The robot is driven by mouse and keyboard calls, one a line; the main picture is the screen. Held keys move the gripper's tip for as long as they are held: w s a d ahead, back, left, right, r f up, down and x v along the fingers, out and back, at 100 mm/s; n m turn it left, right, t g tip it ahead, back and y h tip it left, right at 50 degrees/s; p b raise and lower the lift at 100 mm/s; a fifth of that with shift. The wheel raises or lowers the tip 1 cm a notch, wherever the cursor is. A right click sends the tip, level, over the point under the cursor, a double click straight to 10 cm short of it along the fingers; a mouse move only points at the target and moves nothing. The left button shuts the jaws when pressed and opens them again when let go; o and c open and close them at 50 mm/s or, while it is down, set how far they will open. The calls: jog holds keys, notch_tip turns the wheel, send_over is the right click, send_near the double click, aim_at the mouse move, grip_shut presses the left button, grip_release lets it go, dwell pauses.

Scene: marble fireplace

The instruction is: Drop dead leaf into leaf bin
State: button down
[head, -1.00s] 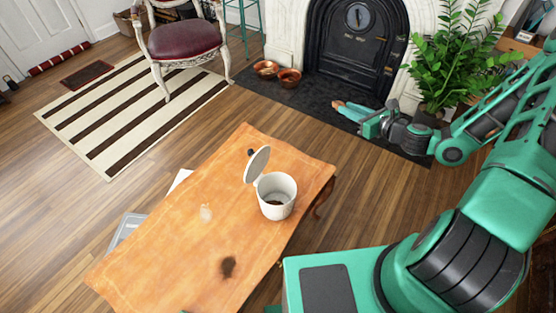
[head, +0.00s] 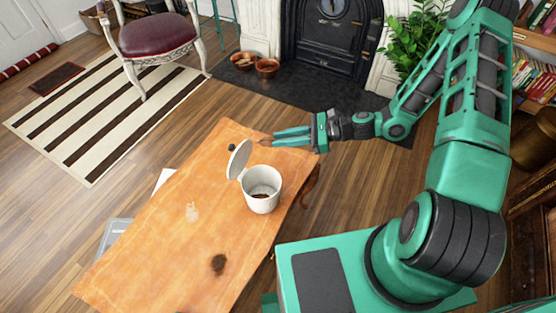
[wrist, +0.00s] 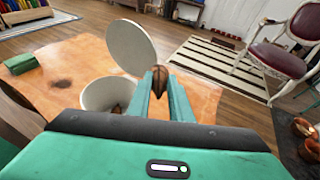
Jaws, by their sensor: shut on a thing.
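My gripper (head: 274,137) is shut on a brown dead leaf (wrist: 160,82), which shows between the fingertips in the wrist view. In the head view the leaf is a small brown bit at the fingertips (head: 265,140). The leaf bin (head: 262,190) is a white round bin on the wooden table, with its lid (head: 239,160) tilted open and some brown matter inside. In the wrist view the bin (wrist: 92,98) lies left of the fingers, and its lid (wrist: 130,46) stands behind it. My gripper is beyond the bin, near the table's far right edge.
The orange wooden table (head: 160,235) has a dark stain and a pale mark; a small dark object (head: 232,147) lies near the lid. Copper bowls (head: 267,67) sit by the fireplace (head: 330,35). A leafy plant (head: 412,38) stands behind my arm.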

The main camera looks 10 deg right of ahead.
aim_at(277, 172)
jog(key=shift+s+a+f+n+g, duration=0.6)
jog(key=shift+s+f+g, duration=0.25)
jog(key=shift+s+f, duration=0.4)
jog(key=shift+s+a+f+n+g, duration=0.45)
jog(key=shift+s+f+n+g, duration=0.55)
jog(key=shift+f, duration=0.5)
jog(key=shift+s+a+f+n+g, duration=0.4)
jog(key=shift+s+a+f+g, duration=0.25)
jog(key=shift+s+f, duration=0.65)
jog(key=shift+d, duration=0.1)
jog(key=c, duration=1.5)
grip_release()
jog(key=shift+c, duration=0.2)
